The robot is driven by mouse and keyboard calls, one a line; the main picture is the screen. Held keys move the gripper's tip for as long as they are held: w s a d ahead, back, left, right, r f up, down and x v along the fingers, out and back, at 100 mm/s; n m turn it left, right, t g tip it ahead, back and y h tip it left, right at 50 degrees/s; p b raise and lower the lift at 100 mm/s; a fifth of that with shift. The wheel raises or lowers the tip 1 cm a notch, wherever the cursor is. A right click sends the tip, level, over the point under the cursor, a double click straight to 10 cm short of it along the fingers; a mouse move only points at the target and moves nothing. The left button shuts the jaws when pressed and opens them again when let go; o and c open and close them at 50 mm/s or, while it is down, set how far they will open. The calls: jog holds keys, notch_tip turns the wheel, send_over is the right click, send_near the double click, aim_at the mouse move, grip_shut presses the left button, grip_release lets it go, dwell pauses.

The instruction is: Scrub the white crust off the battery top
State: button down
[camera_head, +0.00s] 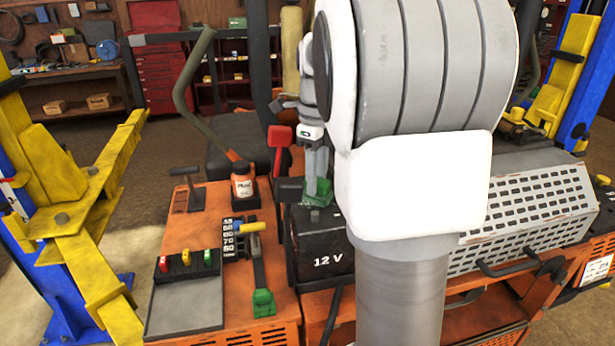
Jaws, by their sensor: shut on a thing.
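The black battery (320,256), marked "12 V", sits in the orange mower body, partly hidden by my arm. My gripper (317,178) points down over the back of the battery top, shut on a small green tool, probably a brush (318,196). The tool's lower end is at or just above the battery top; I cannot tell whether it touches. No white crust can be made out; my arm hides the right part of the battery top.
A red-headed lever (280,137) rises just left of my gripper. A perforated grey cover (540,205) lies right. Yellow lift arms (85,225) stand left.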

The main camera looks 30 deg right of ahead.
jog(key=shift+s+d+f+p, duration=0.1)
jog(key=shift+s+d+p, duration=0.15)
jog(key=shift+d, duration=0.7)
jog(key=shift+s+d+p, duration=0.1)
jog(key=shift+s+d, duration=0.25)
jog(key=shift+d, duration=0.6)
jog(key=shift+d+p, duration=0.1)
jog(key=shift+p, duration=0.2)
